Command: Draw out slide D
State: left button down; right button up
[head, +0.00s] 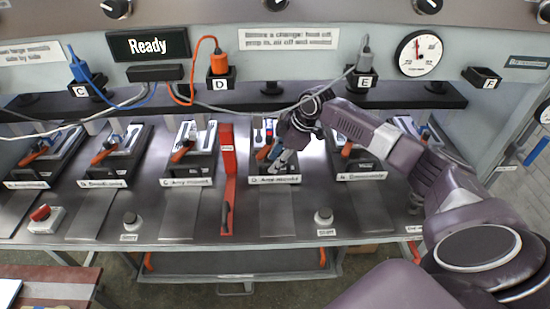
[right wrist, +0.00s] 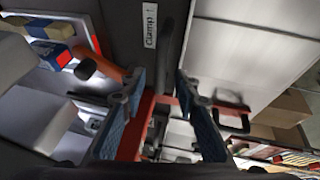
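The unit labelled D, slide D (head: 273,180), sits on the steel bench just right of a tall red bar. My right gripper (head: 277,153) is over its upper part and hides much of it. In the right wrist view my right gripper (right wrist: 160,105) has its two blue-padded fingers apart, with no object clearly held between them. An orange handle with a dark knob (right wrist: 85,68) lies close to the left finger. A dark D-shaped pull (right wrist: 235,118) shows beyond the right finger. Whether a finger touches anything I cannot tell. My left gripper is not in view.
The red bar (head: 228,185) stands between the C unit (head: 187,181) and the D unit. Similar units stand on both sides. Cables hang from sockets, including D (head: 220,82) and E (head: 365,82). A "Clamp" label (right wrist: 150,25) shows. The bench front has push buttons (head: 323,216).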

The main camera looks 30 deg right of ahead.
grip_shut()
jog(key=shift+a+f, duration=0.1)
dwell(0.4)
